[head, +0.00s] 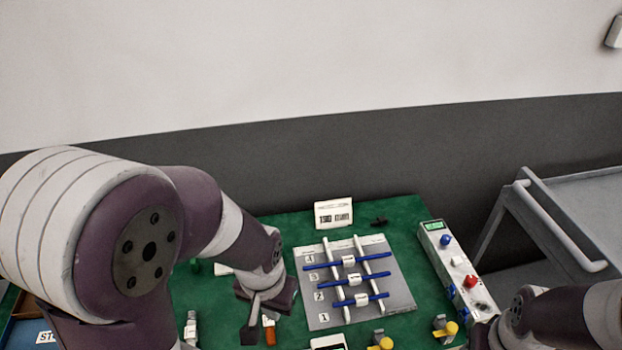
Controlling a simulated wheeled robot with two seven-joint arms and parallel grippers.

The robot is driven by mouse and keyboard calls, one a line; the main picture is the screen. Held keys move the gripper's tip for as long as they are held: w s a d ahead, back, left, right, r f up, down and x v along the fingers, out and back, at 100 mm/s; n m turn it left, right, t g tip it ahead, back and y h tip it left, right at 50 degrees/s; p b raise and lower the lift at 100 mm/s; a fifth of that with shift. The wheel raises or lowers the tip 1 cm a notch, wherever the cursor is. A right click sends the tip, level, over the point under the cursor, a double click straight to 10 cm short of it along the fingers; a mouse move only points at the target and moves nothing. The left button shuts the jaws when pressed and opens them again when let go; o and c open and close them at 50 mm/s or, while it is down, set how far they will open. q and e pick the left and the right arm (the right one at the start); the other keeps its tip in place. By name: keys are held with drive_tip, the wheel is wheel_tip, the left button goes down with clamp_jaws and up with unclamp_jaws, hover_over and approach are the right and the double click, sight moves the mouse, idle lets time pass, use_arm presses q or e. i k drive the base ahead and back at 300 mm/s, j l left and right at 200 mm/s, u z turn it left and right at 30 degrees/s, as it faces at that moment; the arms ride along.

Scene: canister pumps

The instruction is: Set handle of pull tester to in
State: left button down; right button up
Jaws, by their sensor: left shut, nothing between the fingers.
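A long white box with a green display (447,254) stands at the right of the green table and looks like the pull tester, though I read no label naming it. It carries a blue knob, a white part, a red knob (470,281) and blue parts low on its side. I cannot tell which part is the handle or how it is set. My left gripper (251,334) is shut and empty, pointing down over the table left of the grey board. Only a link of my right arm shows at lower right, near the box's front end; its gripper is out of sight.
A grey board (399,283) with blue rods on white rails lies mid-table on the green surface (290,223). A white sign (333,214) stands behind it. Yellow-capped parts (447,329) sit in front. An orange-brown piece (269,331) is beside my left gripper. A grey cart (575,205) stands right.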

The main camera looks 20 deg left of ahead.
sight(194, 263)
drive_tip(key=u, duration=0.95)
